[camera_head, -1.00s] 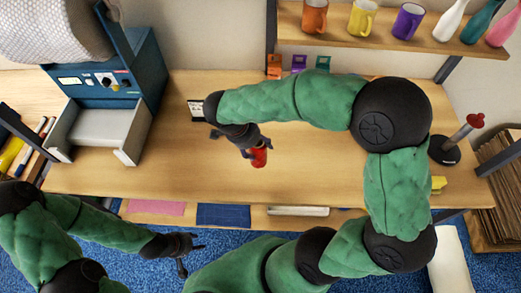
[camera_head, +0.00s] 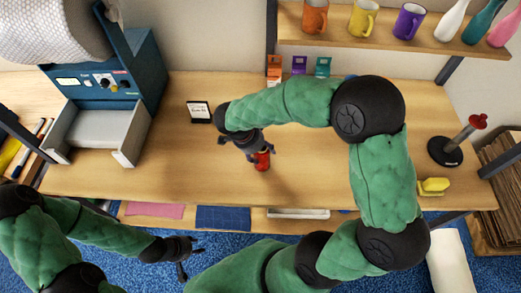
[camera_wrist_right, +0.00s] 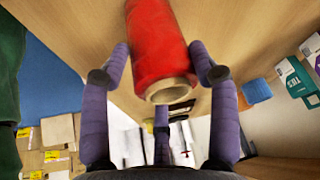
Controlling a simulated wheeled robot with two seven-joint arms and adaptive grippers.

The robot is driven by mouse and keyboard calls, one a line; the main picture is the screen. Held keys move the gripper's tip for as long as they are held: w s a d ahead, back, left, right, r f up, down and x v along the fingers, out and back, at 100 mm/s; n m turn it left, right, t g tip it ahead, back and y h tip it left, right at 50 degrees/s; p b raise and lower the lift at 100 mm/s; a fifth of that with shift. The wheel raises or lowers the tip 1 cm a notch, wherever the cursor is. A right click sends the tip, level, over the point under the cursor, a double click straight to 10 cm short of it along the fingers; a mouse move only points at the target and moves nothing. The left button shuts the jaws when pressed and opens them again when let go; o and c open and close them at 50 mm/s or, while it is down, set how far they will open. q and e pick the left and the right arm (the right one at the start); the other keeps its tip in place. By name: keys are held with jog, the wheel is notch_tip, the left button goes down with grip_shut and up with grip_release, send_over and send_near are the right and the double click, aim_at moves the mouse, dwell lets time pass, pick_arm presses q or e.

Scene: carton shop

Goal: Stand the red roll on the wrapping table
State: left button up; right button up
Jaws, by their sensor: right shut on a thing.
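The red roll (camera_head: 262,161) is in my right gripper (camera_head: 260,149), over the middle front part of the wrapping table (camera_head: 317,180). In the right wrist view the roll (camera_wrist_right: 158,40) lies between the purple fingers of the right gripper (camera_wrist_right: 159,64), with its cardboard core end towards the camera. I cannot tell whether the roll's far end touches the tabletop. My left gripper (camera_head: 187,258) is open and empty, below the table's front edge over the blue carpet.
A blue machine with a grey tray (camera_head: 105,128) stands at the left. A small framed sign (camera_head: 199,111), small boxes (camera_head: 298,66), a black-based stand (camera_head: 445,151) and a yellow object (camera_head: 433,186) are on the table. A shelf (camera_head: 375,36) holds mugs and vases. The table's middle is clear.

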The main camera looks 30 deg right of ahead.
jog(key=o, duration=1.4)
jog(key=shift+f, duration=0.1)
jog(key=shift+c, duration=0.2)
jog(key=shift+a+r, duration=0.15)
jog(key=shift+r, duration=0.4)
jog(key=p+v, duration=0.2)
jog(key=v, duration=0.9)
